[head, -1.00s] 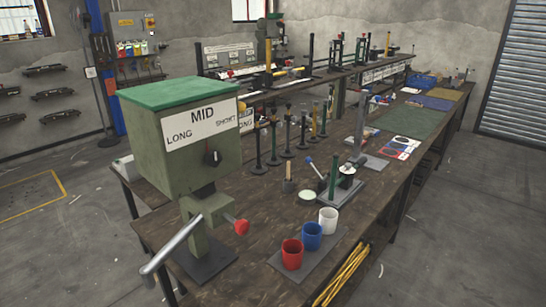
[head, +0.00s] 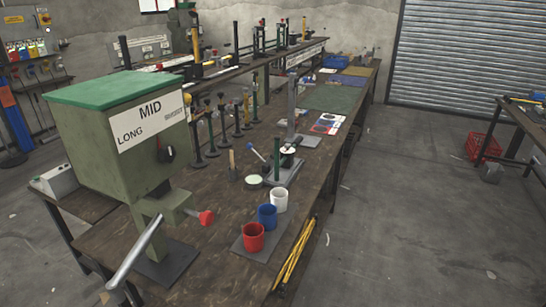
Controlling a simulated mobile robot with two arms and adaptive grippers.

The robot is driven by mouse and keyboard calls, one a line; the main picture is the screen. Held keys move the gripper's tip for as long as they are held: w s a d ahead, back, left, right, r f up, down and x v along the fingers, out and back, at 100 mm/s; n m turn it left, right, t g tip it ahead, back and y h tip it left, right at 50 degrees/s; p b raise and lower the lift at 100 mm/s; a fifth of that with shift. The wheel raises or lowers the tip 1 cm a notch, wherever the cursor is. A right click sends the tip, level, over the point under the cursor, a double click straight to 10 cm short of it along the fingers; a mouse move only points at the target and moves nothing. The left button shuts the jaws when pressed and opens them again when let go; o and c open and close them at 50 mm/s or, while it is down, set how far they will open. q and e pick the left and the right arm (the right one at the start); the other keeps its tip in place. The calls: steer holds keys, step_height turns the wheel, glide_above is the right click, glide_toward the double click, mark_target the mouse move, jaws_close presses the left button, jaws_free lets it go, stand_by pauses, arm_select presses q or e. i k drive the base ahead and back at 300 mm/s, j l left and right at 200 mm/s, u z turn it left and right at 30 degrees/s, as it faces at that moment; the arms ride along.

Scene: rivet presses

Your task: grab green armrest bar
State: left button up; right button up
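I cannot tell for sure which piece is the green armrest bar. A thin dark green upright bar (head: 277,160) stands on a small grey-based fixture with a blue-tipped lever, in the middle of the workbench. Another slim greenish upright (head: 254,100) stands at the far end of a row of black and yellow posts behind it. Neither of my grippers is in view, so nothing is seen held.
A large green press labelled MID (head: 120,130) stands at the near left, its lever sticking out. Red (head: 253,238), blue (head: 267,217) and white cups stand on a grey mat. Yellow rods (head: 293,255) lie along the bench edge. The floor (head: 400,220) to the right is open.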

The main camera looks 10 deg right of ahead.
mark_target(284, 168)
steer(key=i+l+u, duration=0.3)
steer(key=i+l, duration=0.25)
steer(key=i+l+u, duration=0.3)
steer(key=i+l, duration=0.2)
steer(key=l, duration=0.25)
